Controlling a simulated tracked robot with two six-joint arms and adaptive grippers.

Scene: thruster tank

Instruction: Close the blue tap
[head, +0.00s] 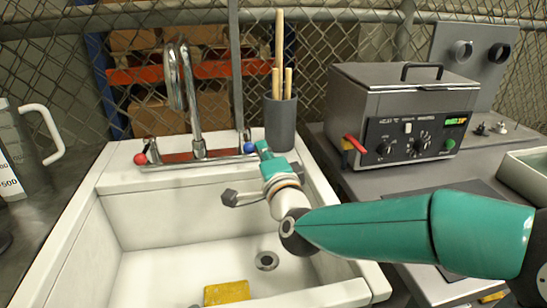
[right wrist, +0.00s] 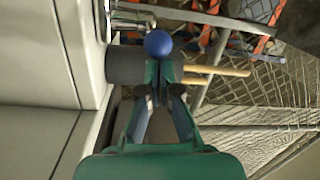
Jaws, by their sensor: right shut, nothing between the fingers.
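The blue tap (head: 249,147) is a small round blue knob at the right end of the metal faucet bar (head: 205,157), on the back ledge of the white sink (head: 120,175). My right gripper (head: 262,147) reaches over the sink from the right, with its tips close beside the knob's right side in the head view. In the right wrist view the blue tap (right wrist: 158,43) sits just beyond the fingertips (right wrist: 165,75), which are closed together with nothing between them. I cannot tell whether they touch the knob. My left gripper is not in view.
A red tap knob (head: 140,159) is at the bar's left end, with a tall spout (head: 190,95) between. A grey cup (head: 280,122) with wooden sticks stands right behind my gripper. A yellow sponge (head: 226,292) lies in the sink. A heated bath (head: 400,115) stands at right.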

